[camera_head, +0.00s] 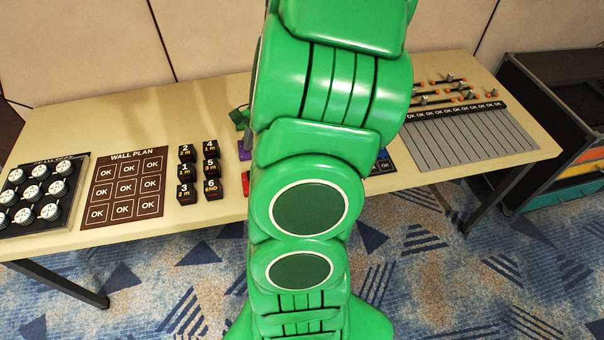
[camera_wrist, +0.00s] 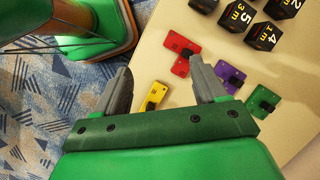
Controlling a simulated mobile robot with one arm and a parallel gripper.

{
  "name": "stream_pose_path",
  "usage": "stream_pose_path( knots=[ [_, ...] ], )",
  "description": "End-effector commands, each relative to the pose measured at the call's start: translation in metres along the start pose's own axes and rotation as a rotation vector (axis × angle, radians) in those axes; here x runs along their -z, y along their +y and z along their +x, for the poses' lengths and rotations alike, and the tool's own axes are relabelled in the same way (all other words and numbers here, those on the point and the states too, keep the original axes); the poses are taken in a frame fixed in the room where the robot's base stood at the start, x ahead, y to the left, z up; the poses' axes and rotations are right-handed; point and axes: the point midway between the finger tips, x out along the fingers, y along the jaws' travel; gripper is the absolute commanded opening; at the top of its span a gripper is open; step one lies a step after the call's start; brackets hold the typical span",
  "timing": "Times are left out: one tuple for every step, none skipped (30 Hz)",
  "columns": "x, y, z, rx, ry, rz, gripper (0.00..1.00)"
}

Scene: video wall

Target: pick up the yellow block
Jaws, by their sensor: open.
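The yellow block (camera_wrist: 157,96) lies on the pale table in the wrist view, with a dark piece on its lower part. The green housing of my gripper partly covers its near end. My gripper (camera_wrist: 160,78) is open, its two grey fingers spread to either side of the yellow block in the picture. Nothing is between the fingertips in contact with them that I can see. In the head view my green arm hides the yellow block, and the gripper is largely hidden too.
A red block (camera_wrist: 181,48), a purple block (camera_wrist: 230,77) and a green block (camera_wrist: 264,101) lie close to the right. Black numbered cubes (camera_head: 198,172), a wall plan board (camera_head: 123,186) and a slotted panel (camera_head: 470,138) share the table (camera_head: 225,98). The table edge is near the gripper.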

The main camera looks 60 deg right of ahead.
Motion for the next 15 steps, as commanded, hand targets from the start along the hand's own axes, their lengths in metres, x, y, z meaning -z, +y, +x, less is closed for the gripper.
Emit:
stream_pose_path(
  knots=[
    [0.017, 0.005, 0.004, 0.013, -0.007, 0.063, 0.71],
    [0.026, 0.007, 0.006, 0.023, -0.009, 0.099, 0.71],
    [0.038, 0.010, 0.008, 0.035, -0.011, 0.148, 0.71],
    [0.048, 0.013, 0.010, 0.045, -0.013, 0.186, 0.71],
    [0.057, 0.016, 0.013, 0.054, -0.016, 0.223, 0.71],
    [0.070, 0.021, 0.016, 0.067, -0.018, 0.273, 0.71],
    [0.079, 0.024, 0.017, 0.078, -0.019, 0.310, 0.71],
    [0.088, 0.027, 0.019, 0.089, -0.020, 0.346, 0.71],
    [0.100, 0.033, 0.022, 0.102, -0.022, 0.394, 0.71],
    [0.108, 0.037, 0.024, 0.109, -0.025, 0.427, 0.71],
    [0.115, 0.041, 0.026, 0.116, -0.027, 0.458, 0.71],
    [0.124, 0.046, 0.029, 0.124, -0.031, 0.498, 0.71],
    [0.130, 0.050, 0.031, 0.131, -0.032, 0.523, 0.71],
    [0.135, 0.053, 0.032, 0.136, -0.033, 0.546, 0.71],
    [0.141, 0.057, 0.034, 0.144, -0.034, 0.574, 0.71]
  ],
)
